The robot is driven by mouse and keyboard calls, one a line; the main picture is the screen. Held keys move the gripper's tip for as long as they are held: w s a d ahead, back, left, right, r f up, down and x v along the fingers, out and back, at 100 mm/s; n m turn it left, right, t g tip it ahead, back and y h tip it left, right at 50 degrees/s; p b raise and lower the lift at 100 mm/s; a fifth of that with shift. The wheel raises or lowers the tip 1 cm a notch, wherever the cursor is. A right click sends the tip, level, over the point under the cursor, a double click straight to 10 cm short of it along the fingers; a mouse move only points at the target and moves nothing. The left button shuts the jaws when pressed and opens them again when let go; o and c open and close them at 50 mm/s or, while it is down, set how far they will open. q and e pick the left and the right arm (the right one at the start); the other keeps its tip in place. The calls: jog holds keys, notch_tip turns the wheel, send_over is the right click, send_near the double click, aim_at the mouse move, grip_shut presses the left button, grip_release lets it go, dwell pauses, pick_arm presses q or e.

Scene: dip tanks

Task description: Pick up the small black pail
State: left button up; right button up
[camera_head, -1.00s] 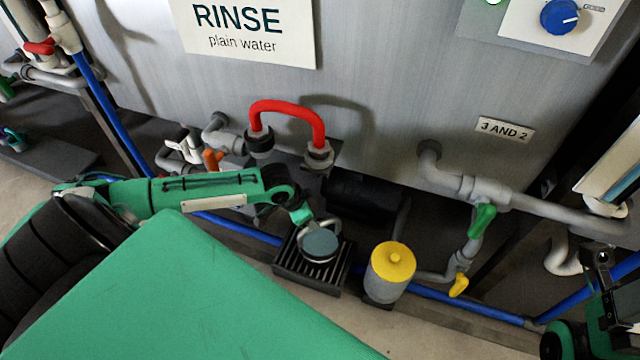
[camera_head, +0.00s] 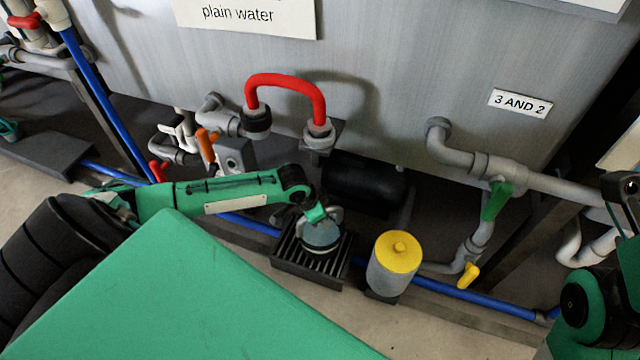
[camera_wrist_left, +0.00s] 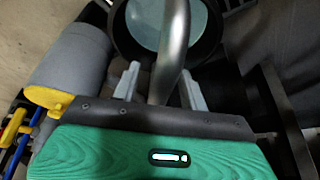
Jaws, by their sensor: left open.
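The small black pail (camera_head: 321,243) stands on a black slatted grate and holds pale blue-grey liquid. My left gripper (camera_head: 322,214) is right over it, at its raised handle, and partly hides it. In the left wrist view the pail's dark rim (camera_wrist_left: 118,40) shows at the top. Its thick grey metal handle (camera_wrist_left: 173,45) passes down between the two pale fingers of my left gripper (camera_wrist_left: 158,88). The fingers are apart, with a gap visible on each side of the handle. My right arm shows at the right edge, but its jaws cannot be seen.
A grey canister with a yellow lid (camera_head: 396,256) stands close to the right of the grate (camera_head: 305,272). The tank (camera_head: 400,80) with a red pipe loop (camera_head: 287,82) rises behind. Open floor lies in front.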

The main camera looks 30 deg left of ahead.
pick_arm(q)
jog(key=shift+w+f, duration=0.1)
jog(key=shift+f, duration=0.2)
grip_shut()
jog(key=shift+r, duration=0.1)
dwell(1.2)
